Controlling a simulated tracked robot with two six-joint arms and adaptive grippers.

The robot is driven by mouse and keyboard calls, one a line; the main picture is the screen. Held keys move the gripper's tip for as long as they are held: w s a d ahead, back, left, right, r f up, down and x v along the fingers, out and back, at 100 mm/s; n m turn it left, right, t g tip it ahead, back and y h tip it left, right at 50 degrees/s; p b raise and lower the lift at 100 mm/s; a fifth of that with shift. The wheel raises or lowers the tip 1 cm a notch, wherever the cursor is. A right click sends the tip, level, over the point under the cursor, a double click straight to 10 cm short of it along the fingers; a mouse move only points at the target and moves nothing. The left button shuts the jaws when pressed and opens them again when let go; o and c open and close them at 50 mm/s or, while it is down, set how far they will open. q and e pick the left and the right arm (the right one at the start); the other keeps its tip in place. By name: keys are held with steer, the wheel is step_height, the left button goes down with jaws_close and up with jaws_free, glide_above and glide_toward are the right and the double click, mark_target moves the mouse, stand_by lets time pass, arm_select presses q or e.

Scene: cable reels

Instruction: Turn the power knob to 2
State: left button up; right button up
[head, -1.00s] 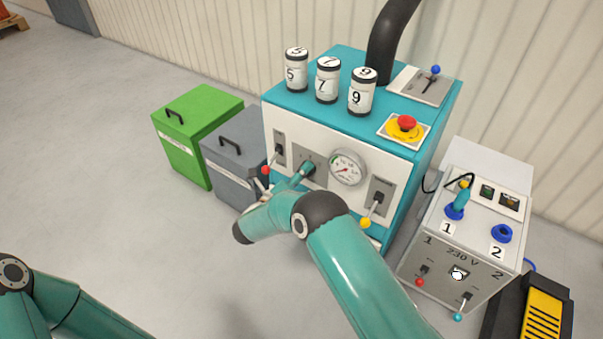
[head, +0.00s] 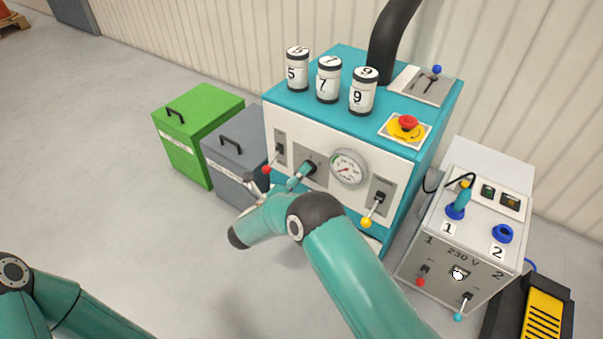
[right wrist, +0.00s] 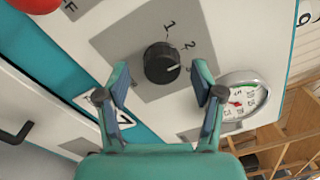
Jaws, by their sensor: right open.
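The black round power knob (right wrist: 162,63) sits on a grey plate (right wrist: 130,45) on the machine's front, with the marks 1 and 2 around it. A light line on the knob points to the right, below the 2; I cannot tell its exact setting. My right gripper (right wrist: 161,72) is open in the right wrist view, one finger on each side of the knob, touching nothing that I can see. In the head view the right gripper (head: 299,176) is in front of the knob (head: 311,167). My left gripper is out of view.
A pressure gauge (head: 348,168) is right of the knob. A red-tipped lever (head: 274,159) is left of it, and a yellow-tipped lever (head: 374,207) is at the right. An emergency stop (head: 405,126) and several numbered cans (head: 328,80) are on top. Two bins stand left.

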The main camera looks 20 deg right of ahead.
steer(key=v, duration=1)
steer(key=shift+a, duration=0.25)
steer(key=shift+s+f, duration=0.1)
steer(key=shift+s, duration=0.05)
